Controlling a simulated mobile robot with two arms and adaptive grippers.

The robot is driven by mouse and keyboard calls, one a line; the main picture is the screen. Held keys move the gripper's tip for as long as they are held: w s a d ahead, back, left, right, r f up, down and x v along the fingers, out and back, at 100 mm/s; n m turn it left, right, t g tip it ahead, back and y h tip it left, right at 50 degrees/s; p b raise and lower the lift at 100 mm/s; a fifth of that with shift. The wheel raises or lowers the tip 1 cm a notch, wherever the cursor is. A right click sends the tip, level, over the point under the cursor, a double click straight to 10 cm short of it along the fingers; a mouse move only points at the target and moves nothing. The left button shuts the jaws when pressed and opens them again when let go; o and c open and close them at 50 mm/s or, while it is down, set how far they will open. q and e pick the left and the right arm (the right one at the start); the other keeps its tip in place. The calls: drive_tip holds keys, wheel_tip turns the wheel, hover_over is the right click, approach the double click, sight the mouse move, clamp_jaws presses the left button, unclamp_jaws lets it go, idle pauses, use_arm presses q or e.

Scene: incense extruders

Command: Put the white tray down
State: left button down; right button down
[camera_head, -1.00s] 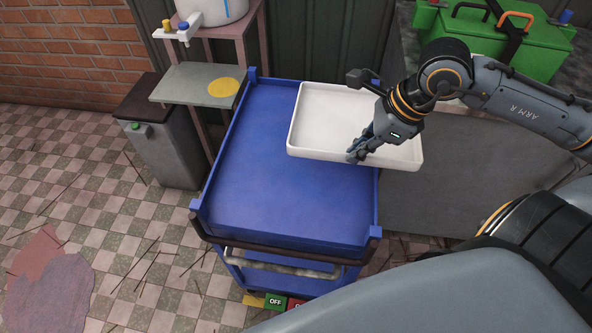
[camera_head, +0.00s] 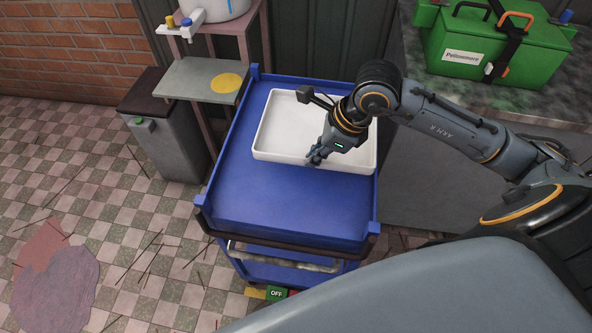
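The white tray (camera_head: 275,140) is a shallow rectangular tray at the far half of the blue cart's top (camera_head: 285,205). It looks level and lies within the cart's raised sides; I cannot tell whether it rests on the surface or hangs just above it. My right gripper (camera_head: 316,158) is at the tray's near wall, with its fingers pointing down over the rim. The fingers appear closed around that wall, and the hand covers part of the tray's inside. The tray is empty where it shows. My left gripper is not in view.
A grey shelf with a yellow disc (camera_head: 226,83) stands at the cart's left, above a grey bin (camera_head: 165,135). A green case (camera_head: 490,45) sits on the counter at the right. The near half of the cart's top is clear.

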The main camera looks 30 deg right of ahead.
sight(299, 164)
drive_tip(key=a+f, duration=0.1)
drive_tip(key=w+a+f, duration=0.1)
drive_tip(key=f, duration=0.1)
drive_tip(key=w+a+f, duration=0.1)
drive_tip(key=shift+w+f, duration=0.1)
drive_tip(key=shift+f, duration=0.3)
wheel_tip(299, 164, down, 3)
drive_tip(key=shift+a+f+p, duration=0.15)
drive_tip(key=shift+f+p, duration=0.05)
drive_tip(key=shift+p, duration=0.35)
drive_tip(key=c, duration=2)
unclamp_jaws()
drive_tip(key=shift+f, duration=0.1)
drive_tip(key=o, duration=0.5)
drive_tip(key=v, duration=1.2)
drive_tip(key=shift+a, duration=0.1)
